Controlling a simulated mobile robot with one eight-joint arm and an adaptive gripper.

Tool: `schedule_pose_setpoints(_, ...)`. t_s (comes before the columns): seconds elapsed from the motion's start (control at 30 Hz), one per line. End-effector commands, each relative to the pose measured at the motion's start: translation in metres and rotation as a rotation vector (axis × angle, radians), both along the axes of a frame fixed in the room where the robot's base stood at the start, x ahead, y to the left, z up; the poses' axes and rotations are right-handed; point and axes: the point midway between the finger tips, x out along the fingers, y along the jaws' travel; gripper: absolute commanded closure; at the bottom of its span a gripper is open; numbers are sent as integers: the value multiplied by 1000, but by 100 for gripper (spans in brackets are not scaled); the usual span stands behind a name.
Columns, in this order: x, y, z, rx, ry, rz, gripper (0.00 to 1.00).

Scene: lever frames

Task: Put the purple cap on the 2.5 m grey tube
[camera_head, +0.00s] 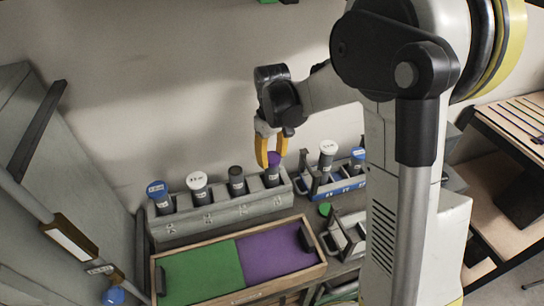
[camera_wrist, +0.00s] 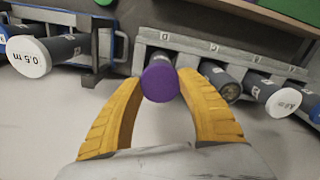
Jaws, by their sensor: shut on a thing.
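The purple cap (camera_head: 273,159) sits on the end of a dark grey tube (camera_head: 271,178) in the right slot of the grey rack (camera_head: 218,218). My gripper (camera_head: 272,160) comes down from above, with its yellow fingers on either side of the cap. In the wrist view, my gripper (camera_wrist: 160,80) is shut on the purple cap (camera_wrist: 160,83). An uncapped dark tube (camera_head: 236,181) stands beside it; its open end shows in the wrist view (camera_wrist: 230,91). I cannot read a 2.5 m label on either tube.
White-capped (camera_head: 197,183) and blue-capped (camera_head: 157,190) tubes fill the rack's left part. A blue rack (camera_head: 342,188) with capped tubes stands to the right. A wooden tray (camera_head: 240,296) with green and purple fields lies in front. A green cap (camera_head: 325,209) lies right of the tray.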

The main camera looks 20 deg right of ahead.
Motion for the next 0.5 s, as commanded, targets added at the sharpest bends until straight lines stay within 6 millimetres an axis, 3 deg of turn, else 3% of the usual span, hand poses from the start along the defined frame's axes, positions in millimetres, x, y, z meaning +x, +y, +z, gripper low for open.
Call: schedule_pose_setpoints(0.5,0,0,-6,0,0,0,71)
